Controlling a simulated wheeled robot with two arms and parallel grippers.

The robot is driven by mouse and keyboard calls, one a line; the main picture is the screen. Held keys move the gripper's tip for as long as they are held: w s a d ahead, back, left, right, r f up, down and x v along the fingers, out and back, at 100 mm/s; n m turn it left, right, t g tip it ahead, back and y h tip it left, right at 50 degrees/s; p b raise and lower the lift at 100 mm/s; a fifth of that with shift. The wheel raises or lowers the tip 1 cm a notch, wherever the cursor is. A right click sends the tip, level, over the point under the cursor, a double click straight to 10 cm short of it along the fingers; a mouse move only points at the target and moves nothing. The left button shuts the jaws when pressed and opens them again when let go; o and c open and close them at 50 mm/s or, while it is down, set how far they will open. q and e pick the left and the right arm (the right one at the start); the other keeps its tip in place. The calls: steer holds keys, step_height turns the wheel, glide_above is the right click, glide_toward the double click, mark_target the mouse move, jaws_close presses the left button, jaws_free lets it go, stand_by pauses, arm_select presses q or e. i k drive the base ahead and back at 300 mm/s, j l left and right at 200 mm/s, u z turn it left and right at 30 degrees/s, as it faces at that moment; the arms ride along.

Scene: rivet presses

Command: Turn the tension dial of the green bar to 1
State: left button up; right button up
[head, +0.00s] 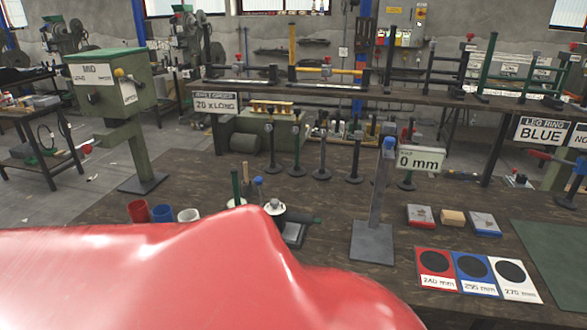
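A slim green upright bar (487,65) stands on the raised back shelf at the right, among black frames. A small red knob (470,37) shows beside its top; I cannot tell whether it belongs to the bar. No tension dial numbers are readable at this size. A shorter dark green rod (236,185) stands on the bench at centre left, partly hidden low down. I cannot tell which of these the task means. Neither of my grippers is in view. A large smooth red surface fills the lower left, very close, and hides the near bench.
A card with 240, 255 and 270 mm discs (472,272) lies at right. The yellow bar (330,72) and black frames crowd the back shelf.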

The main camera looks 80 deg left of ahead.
mark_target(274, 203)
steer(key=u, duration=2.85)
steer(key=i+j+u, duration=0.15)
steer(key=k+j, duration=0.05)
steer(key=j, duration=0.05)
